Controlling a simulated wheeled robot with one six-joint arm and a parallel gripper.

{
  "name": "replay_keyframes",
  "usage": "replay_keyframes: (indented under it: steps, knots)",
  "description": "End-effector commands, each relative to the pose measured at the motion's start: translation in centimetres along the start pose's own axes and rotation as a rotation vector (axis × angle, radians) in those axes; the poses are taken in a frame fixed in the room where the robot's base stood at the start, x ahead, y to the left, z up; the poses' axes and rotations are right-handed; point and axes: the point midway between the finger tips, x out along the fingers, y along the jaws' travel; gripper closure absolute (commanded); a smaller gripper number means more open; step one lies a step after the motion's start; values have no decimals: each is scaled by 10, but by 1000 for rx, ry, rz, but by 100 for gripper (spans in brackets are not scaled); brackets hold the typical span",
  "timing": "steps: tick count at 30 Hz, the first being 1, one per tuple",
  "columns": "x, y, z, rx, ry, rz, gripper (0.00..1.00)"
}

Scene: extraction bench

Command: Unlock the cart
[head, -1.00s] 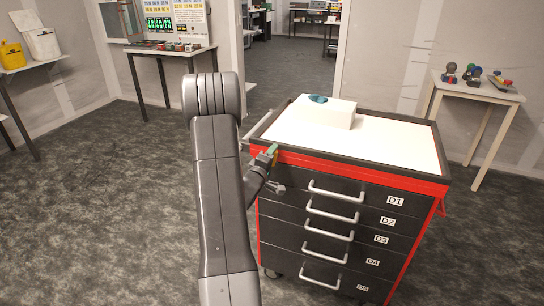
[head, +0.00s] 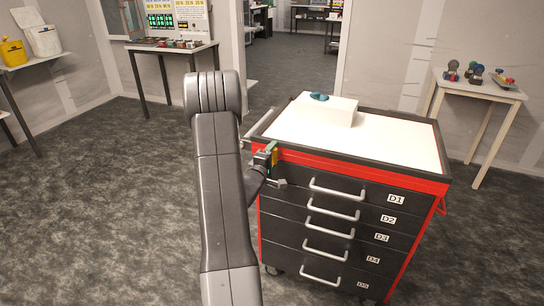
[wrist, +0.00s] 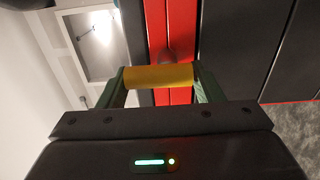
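The cart (head: 340,215) is a black and red drawer cabinet with a white top and drawers labelled D1 to D5. My gripper (head: 270,152) is at the cart's upper left front corner, by the red band above D1. In the wrist view its two green fingers (wrist: 160,82) close on the ends of a yellow cylindrical handle (wrist: 158,77). Behind the handle, a small dark rounded piece (wrist: 169,56) shows against the red strip; the handle hides how they join. My arm hides part of the cart's left side.
A white box (head: 325,108) with a teal object (head: 319,97) on it stands on the cart top. A side table (head: 478,85) with small objects is at the right, another table (head: 172,49) at the back left. The floor left of the cart is clear.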

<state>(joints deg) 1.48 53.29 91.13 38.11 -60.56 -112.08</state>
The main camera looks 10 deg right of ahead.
Motion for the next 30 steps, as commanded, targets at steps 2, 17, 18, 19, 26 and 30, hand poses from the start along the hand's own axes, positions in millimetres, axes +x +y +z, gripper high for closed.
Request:
replay_keyframes:
  steps: [2, 17, 18, 19, 26, 30]
  knots:
    - [0, 0, 0, 0, 0, 0, 24]
    - [-22, -1, -1, 3, 1, -1, 24]
    - [-30, -1, -1, 2, 2, 0, 24]
    - [-37, -1, -2, 2, 3, 1, 24]
    - [-91, -1, -1, 1, 3, -1, 24]
    - [-116, -1, -1, 1, 3, 0, 24]
